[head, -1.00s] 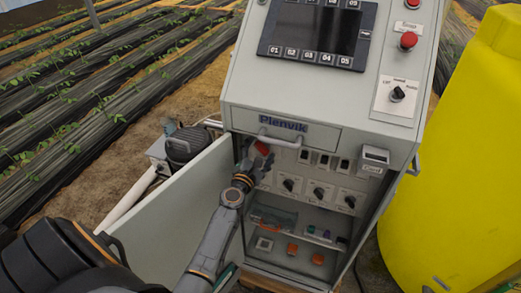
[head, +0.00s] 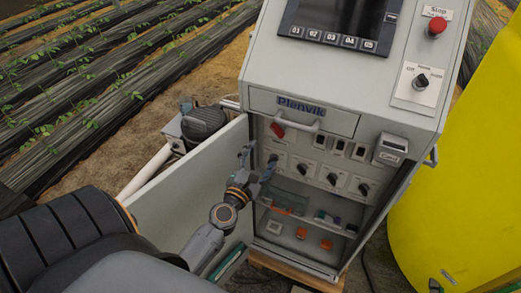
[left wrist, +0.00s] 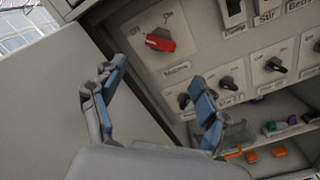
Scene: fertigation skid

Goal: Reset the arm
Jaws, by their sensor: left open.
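My left gripper (head: 258,162) is open and empty in front of the open control cabinet (head: 345,85). Its two fingers stand apart in the left wrist view (left wrist: 155,105), with nothing between them. A red rotary switch (head: 278,130) sits on the cabinet's inner panel, up and to the right of the gripper. In the left wrist view the red switch (left wrist: 160,41) is beyond the fingertips and apart from them, its handle lying roughly sideways between the On and Off marks. My right gripper is not in view.
The cabinet door (head: 190,190) hangs open to the left of my arm. Black rotary switches (head: 332,178) line the panel, above a shelf with small loose parts (head: 325,219). A yellow tank (head: 455,190) stands at right. A pump (head: 203,122) stands behind the door.

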